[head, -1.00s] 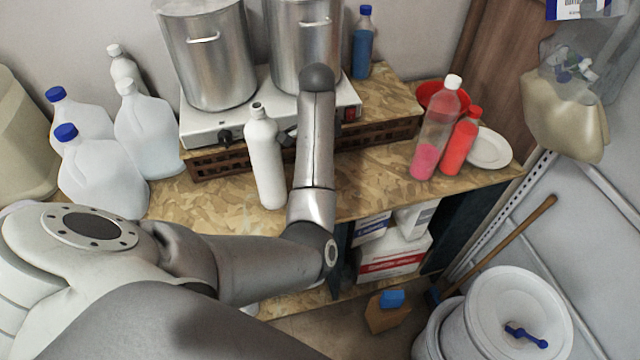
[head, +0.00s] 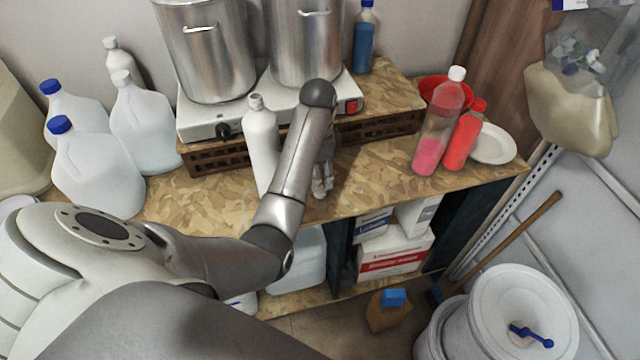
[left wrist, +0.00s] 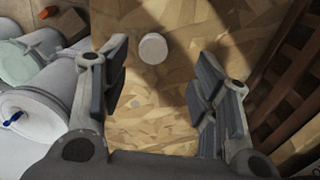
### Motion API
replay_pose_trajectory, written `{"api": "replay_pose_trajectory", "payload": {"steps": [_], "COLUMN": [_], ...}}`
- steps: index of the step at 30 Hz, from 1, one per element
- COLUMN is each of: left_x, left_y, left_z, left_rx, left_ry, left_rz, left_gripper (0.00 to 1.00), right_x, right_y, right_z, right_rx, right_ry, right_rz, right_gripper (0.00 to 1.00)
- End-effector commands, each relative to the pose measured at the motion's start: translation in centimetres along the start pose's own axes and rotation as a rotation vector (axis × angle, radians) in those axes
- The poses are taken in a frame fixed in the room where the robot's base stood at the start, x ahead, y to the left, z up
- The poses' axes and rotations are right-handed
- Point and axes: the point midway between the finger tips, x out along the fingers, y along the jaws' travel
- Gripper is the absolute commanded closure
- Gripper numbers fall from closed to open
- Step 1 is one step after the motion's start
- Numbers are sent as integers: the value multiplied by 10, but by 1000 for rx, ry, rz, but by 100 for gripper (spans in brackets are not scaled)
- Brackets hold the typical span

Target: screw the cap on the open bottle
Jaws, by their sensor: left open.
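The white bottle (head: 261,138) stands upright on the wood-chip counter, just left of my left forearm in the head view. Its neck has no cap on it, and its lower part is partly behind my arm. My left gripper (head: 322,186) points down over the counter to the right of the bottle. In the left wrist view the left gripper (left wrist: 160,62) is open and empty. A white round cap (left wrist: 153,47) lies on the counter, seen between and a little beyond the fingertips. I cannot make out the cap in the head view. My right gripper is not in view.
Two steel pots (head: 207,50) stand on a white hotplate (head: 200,122) behind the bottle. White jugs (head: 95,165) are at the left. A pink bottle (head: 437,135), a red bottle (head: 464,142) and a white plate (head: 493,145) stand at the right. The counter between is clear.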

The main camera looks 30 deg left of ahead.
Motion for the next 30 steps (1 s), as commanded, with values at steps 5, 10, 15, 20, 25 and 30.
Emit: {"api": "replay_pose_trajectory", "payload": {"steps": [5,10,15,20,25,30], "left_x": [9,36,51,53,52,52], "left_y": [5,9,8,8,8,8], "left_z": [-1,-2,-2,-2,-2,-2], "left_rx": [1,1,1,0,0,0], "left_ry": [-1,-2,-1,0,0,0], "left_rz": [6,4,2,1,1,1], "left_gripper": [44,44,44,44,44,63], "right_x": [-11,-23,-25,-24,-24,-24], "right_y": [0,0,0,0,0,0], "right_z": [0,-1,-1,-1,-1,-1], "right_rx": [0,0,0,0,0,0], "right_ry": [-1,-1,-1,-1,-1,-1], "right_rz": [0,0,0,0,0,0], "right_gripper": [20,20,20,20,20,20]}}
